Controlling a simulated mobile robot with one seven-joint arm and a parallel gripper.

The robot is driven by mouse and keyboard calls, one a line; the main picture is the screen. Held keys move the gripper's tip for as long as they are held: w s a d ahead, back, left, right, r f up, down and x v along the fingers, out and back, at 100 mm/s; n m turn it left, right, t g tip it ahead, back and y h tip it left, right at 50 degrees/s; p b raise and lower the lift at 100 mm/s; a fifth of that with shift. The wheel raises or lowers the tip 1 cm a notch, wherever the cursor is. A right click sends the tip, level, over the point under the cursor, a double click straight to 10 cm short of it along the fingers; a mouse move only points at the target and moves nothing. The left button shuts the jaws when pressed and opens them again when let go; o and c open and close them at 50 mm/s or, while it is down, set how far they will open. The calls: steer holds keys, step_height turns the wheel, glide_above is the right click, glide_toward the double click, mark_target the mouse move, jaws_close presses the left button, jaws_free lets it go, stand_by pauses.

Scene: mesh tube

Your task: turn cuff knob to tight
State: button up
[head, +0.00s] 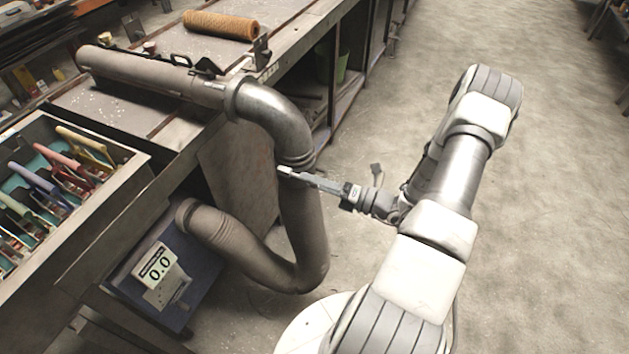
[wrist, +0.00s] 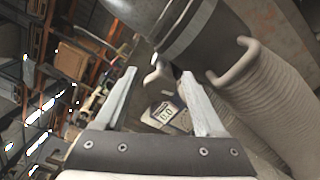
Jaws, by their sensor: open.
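The grey metal elbow pipe (head: 270,112) bends down from the bench to a banded cuff (head: 297,160), where the ribbed flexible hose (head: 305,225) begins. My gripper (head: 282,172) reaches in from the right and its fingertips overlap the cuff area in the head view. In the wrist view my gripper (wrist: 158,72) is open. A small pale hooked tab (wrist: 158,78) shows between the fingertips, below the dark pipe end; I cannot tell whether it is the cuff knob or whether a finger touches it. A second pale curved piece (wrist: 235,62) lies to the right, outside the fingers. The knob's setting cannot be read.
A meter (head: 158,265) reading 0.0 stands on a blue panel below the bench. A tool drawer (head: 120,182) is at left. A rolled orange mesh (head: 220,25) lies on the bench (head: 95,105). The floor (head: 540,150) at right is clear.

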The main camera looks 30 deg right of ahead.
steer(key=v, duration=1.7)
steer(key=shift+s+d+b, duration=0.2)
steer(key=shift+b, duration=0.2)
steer(key=a+r+n+g+h+p, duration=0.2)
steer(key=a+r+n+g+h, duration=0.3)
steer(key=r+n, duration=0.55)
steer(key=s+a+r+n+g+h+p, duration=0.1)
steer(key=a+r+n+g+p, duration=0.15)
steer(key=a+r+n, duration=0.65)
steer(key=a+r+n+g+h+p, duration=0.1)
steer(key=a+r+n+g+h, duration=0.3)
steer(key=r+n, duration=0.8)
steer(key=s+a+f+n+t+h+b, duration=0.1)
steer(key=s+a+n+t+b, duration=0.2)
steer(key=n, duration=0.6)
steer(key=a+b, duration=0.1)
steer(key=a, duration=0.1)
steer(key=shift+s+a+f, duration=0.2)
steer(key=shift+s+a, duration=0.05)
steer(key=shift+s, duration=0.15)
